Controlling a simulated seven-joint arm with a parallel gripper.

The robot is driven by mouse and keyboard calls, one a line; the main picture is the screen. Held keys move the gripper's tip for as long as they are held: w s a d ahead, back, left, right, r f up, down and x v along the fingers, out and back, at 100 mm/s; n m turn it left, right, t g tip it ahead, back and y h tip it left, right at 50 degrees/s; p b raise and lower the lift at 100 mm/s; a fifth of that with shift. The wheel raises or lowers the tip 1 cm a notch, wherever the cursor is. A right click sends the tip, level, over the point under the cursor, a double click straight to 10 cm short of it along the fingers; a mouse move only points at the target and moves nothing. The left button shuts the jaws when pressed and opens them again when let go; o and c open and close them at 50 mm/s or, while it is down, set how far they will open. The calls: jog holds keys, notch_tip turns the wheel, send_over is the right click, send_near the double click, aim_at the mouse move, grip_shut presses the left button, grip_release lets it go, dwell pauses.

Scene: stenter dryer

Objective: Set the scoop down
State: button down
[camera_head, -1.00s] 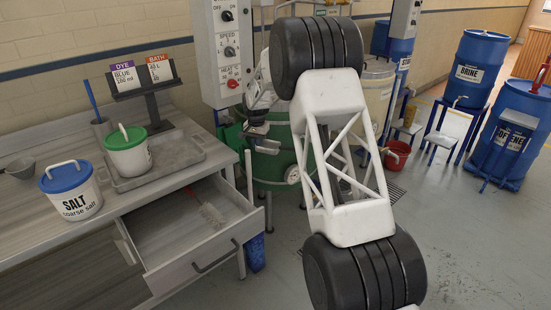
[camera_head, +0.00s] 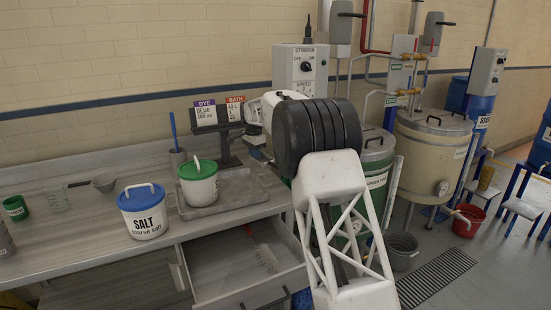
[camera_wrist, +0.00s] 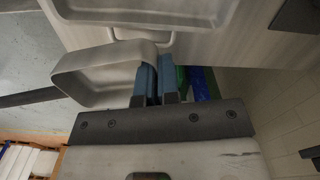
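The scoop (camera_wrist: 92,75) shows in the wrist view as a grey, open pan with a rounded rim, at the left beside my fingers. My gripper (camera_wrist: 157,80) has its two blue fingers close together at the scoop's inner end; they look shut on it, though the grasped part is hidden. In the head view my gripper (camera_head: 255,138) is small, near the right end of the grey tray (camera_head: 238,203), and my arm hides the scoop there. The tray lies on the bench and carries a white bucket with a green lid (camera_head: 199,185).
Label cards (camera_head: 205,113) stand behind. An open drawer (camera_head: 240,265) juts out below. The bench (camera_head: 85,235) has bare space at left.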

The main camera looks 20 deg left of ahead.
aim_at(235, 180)
jog(key=a+f+m, duration=0.2)
jog(key=a+f, duration=0.1)
jog(key=a, duration=0.6)
jog(key=shift+s+a, duration=0.2)
jog(key=shift+a, duration=0.15)
jog(key=shift+f, duration=0.25)
jog(key=shift+f, duration=3.15)
jog(key=shift+f, duration=0.15)
jog(key=c, duration=1.3)
grip_release()
jog(key=shift+o, duration=0.2)
notch_tip(235, 180, up, 8)
jog(key=shift+f, duration=0.15)
